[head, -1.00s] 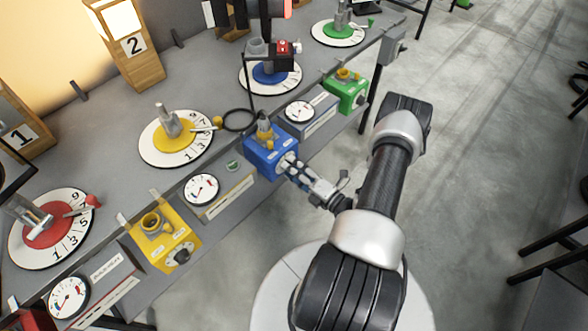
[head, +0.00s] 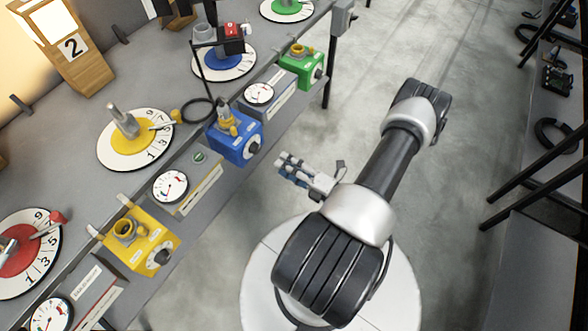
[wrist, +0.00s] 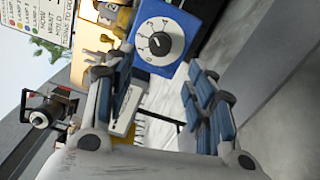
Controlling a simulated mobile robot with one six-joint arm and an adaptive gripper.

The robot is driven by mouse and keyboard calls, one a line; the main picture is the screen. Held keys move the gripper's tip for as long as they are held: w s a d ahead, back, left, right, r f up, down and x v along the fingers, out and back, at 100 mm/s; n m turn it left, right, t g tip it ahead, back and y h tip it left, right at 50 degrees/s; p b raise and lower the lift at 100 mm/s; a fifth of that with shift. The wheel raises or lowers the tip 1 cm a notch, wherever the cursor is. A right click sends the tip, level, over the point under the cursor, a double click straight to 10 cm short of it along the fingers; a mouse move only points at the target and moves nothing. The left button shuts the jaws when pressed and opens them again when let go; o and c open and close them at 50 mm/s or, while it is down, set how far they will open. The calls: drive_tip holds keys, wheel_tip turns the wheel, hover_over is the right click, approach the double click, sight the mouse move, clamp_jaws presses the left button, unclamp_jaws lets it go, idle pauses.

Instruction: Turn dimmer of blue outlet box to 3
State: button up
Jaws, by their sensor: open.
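The blue outlet box (head: 235,139) sits at the front edge of the grey bench in the head view. Its dimmer knob (head: 254,148) is on the face toward me. In the wrist view the blue box (wrist: 195,14) shows at the top, with the black dimmer knob (wrist: 159,43) on a white numbered dial. The knob's exact setting is too small to read. My gripper (head: 283,168) is open and empty, apart from the knob and to its right in the head view. In the wrist view the open fingers (wrist: 162,92) stand below the dial.
A yellow outlet box (head: 139,240) and a green one (head: 301,68) sit along the same bench edge (head: 200,150), with gauges between.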

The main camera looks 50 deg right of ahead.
drive_tip(key=shift+s, duration=1.25)
drive_tip(key=shift+w+r, duration=0.1)
